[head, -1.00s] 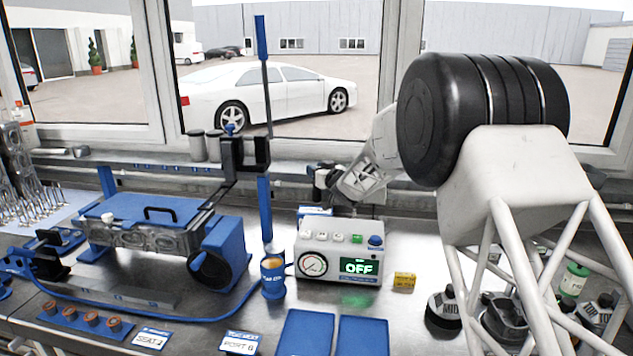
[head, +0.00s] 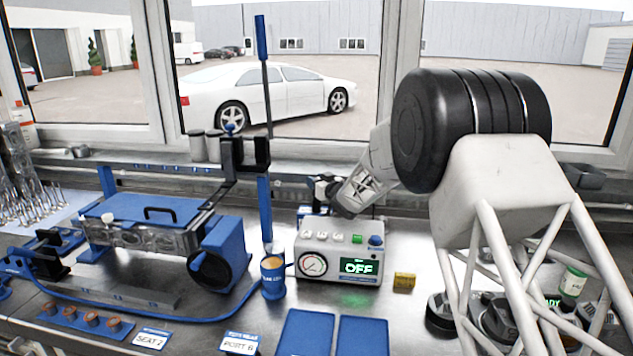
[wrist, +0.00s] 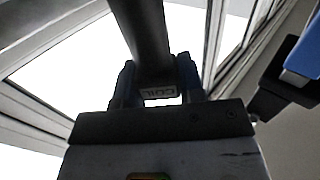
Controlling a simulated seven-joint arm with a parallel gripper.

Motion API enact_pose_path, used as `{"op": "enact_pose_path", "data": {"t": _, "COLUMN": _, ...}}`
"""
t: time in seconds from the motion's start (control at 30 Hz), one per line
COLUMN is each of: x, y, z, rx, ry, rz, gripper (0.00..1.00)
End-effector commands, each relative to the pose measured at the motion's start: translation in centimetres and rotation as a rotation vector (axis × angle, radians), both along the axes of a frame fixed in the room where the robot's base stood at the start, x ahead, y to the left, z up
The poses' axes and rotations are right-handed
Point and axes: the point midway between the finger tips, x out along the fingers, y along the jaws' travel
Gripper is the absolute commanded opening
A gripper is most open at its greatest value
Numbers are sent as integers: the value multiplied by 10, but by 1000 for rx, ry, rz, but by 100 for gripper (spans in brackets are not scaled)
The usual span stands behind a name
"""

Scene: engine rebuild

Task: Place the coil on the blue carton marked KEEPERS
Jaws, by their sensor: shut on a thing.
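The coil (wrist: 150,35) is a dark cylinder with a white label reading COIL, seen upside down in the wrist view. My gripper (wrist: 158,75) is shut on it, with a finger on each side. In the head view my wrist slopes down behind the tester, and the gripper and coil are mostly hidden there. A small blue and white box (head: 308,213) shows partly behind the tester, beside my wrist. Its marking cannot be read, so I cannot tell whether it is the KEEPERS carton.
The tester (head: 338,250) reads OFF. A blue cup (head: 273,280), a yellow box (head: 404,280) and blue mats (head: 305,333) are near it. A cylinder head on a blue fixture (head: 150,240) stands left, with a tall blue post (head: 265,205). Dark-capped bottles stand right.

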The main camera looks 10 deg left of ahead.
Motion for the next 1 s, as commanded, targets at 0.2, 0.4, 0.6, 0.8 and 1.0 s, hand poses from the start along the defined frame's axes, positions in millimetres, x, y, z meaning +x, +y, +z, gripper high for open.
{"op": "enact_pose_path", "data": {"t": 0.2, "x": 0, "y": 0, "z": 0, "rx": 0, "ry": 0, "rz": 0, "gripper": 61}}
{"op": "enact_pose_path", "data": {"t": 0.4, "x": 0, "y": 0, "z": 0, "rx": 0, "ry": 0, "rz": 0, "gripper": 61}}
{"op": "enact_pose_path", "data": {"t": 0.6, "x": 0, "y": 0, "z": 4, "rx": 0, "ry": 0, "rz": 0, "gripper": 61}}
{"op": "enact_pose_path", "data": {"t": 0.8, "x": -9, "y": -10, "z": 4, "rx": 0, "ry": 0, "rz": -1, "gripper": 61}}
{"op": "enact_pose_path", "data": {"t": 1.0, "x": -22, "y": -22, "z": 9, "rx": 1, "ry": -2, "rz": -1, "gripper": 61}}
